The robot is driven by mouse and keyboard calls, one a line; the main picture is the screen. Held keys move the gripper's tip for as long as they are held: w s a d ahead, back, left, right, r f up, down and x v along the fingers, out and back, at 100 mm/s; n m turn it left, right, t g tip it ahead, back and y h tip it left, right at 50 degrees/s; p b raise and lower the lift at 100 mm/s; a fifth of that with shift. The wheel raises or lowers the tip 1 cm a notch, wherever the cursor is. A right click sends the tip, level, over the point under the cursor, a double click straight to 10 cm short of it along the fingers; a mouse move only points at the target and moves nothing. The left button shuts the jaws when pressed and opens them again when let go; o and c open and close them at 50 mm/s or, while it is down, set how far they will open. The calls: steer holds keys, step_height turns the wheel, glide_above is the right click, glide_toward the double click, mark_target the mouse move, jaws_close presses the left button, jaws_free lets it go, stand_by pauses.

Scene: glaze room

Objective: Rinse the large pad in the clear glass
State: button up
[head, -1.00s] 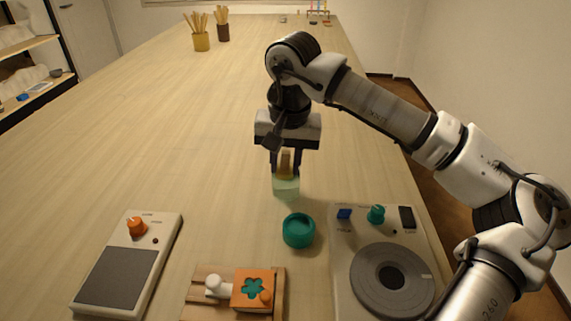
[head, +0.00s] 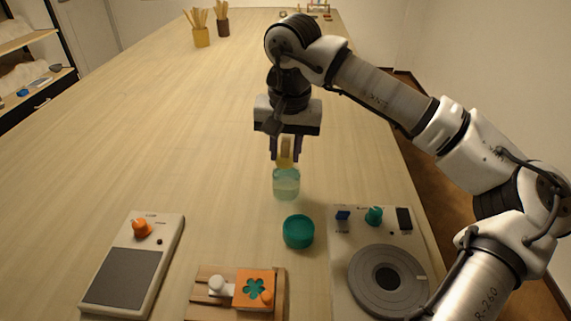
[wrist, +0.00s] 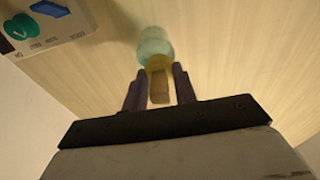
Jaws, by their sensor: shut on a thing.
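My gripper (head: 286,150) is shut on a pad (head: 285,158), a tan block with a yellow lower part. The wrist view shows the tan block between my fingers (wrist: 159,88) and its yellow end (wrist: 158,62) beyond them. The clear glass (head: 286,186), tinted pale green, stands on the table below the pad. It also shows in the wrist view (wrist: 155,42), partly behind the pad. The pad is upright at about rim height; I cannot tell whether its lower edge is clear of the rim.
A teal round container (head: 298,232) stands just in front of the glass. A wheel-like device (head: 388,280) is at front right, a wooden fixture with an orange block (head: 254,289) at front centre, a grey-padded device (head: 124,276) at front left. The table's middle left is clear.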

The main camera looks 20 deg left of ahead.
mark_target(284, 138)
steer(key=shift+r, duration=0.15)
stand_by(0.4)
steer(key=shift+r+p, duration=1.2)
steer(key=shift+r, duration=0.5)
steer(key=shift+b, duration=0.3)
